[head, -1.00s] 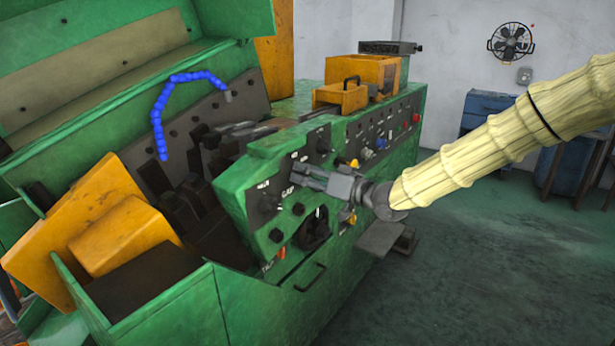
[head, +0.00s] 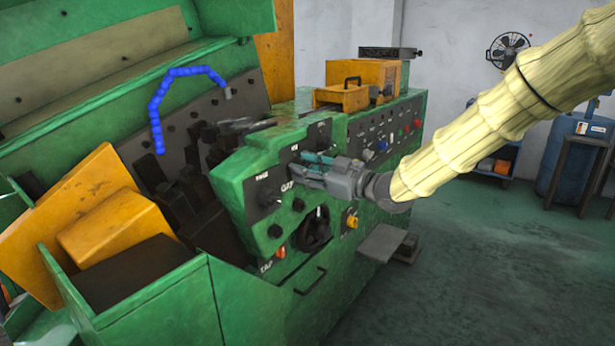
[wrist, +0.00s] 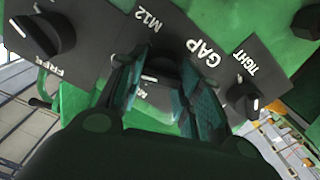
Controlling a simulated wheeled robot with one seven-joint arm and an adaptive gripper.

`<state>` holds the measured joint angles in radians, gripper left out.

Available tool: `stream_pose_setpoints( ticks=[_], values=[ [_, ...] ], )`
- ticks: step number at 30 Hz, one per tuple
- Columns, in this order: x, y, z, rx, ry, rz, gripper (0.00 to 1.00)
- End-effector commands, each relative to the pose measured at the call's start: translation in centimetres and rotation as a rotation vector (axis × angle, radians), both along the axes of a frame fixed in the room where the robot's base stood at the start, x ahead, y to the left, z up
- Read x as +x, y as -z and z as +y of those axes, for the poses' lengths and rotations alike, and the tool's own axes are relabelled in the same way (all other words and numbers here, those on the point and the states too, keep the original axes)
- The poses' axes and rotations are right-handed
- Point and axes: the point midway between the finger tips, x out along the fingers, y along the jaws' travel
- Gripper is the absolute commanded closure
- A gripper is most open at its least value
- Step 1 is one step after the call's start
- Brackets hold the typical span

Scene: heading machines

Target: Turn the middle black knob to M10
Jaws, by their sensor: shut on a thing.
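The middle black knob (wrist: 160,72) shows in the wrist view between my two fingers, on a dark plate lettered "M12" and "GAP". A short white mark is on it; a second label below is partly hidden by the knob and my fingers. My gripper (wrist: 163,85) is shut on this knob, one finger at each side. In the head view, my gripper (head: 299,168) reaches the green machine's front panel from the right and hides most of the middle knob. The white mark's exact setting is hard to read.
A black knob (wrist: 42,36) by "FREE" sits left in the wrist view, another (wrist: 243,101) by "TIGHT" right. In the head view, a dark handwheel (head: 315,228) and a yellow button (head: 351,221) lie below my gripper. Open floor (head: 470,270) lies right.

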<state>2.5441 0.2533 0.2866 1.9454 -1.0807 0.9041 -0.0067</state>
Motion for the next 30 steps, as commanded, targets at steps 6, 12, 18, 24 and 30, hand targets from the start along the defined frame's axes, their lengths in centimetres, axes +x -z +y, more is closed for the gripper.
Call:
stream_pose_setpoints(
  ticks=[6,12,18,24,30],
  values=[
    [-0.07,0.31,0.07,-0.067,-0.001,-0.087,0.89],
    [-0.09,0.19,0.03,-0.096,-0.001,-0.129,0.89],
    [-0.09,0.13,0.04,-0.106,-0.001,-0.143,0.89],
    [-0.09,0.13,0.04,-0.106,-0.001,-0.143,0.89],
    [-0.09,0.13,0.04,-0.105,-0.001,-0.142,0.49]
  ],
)
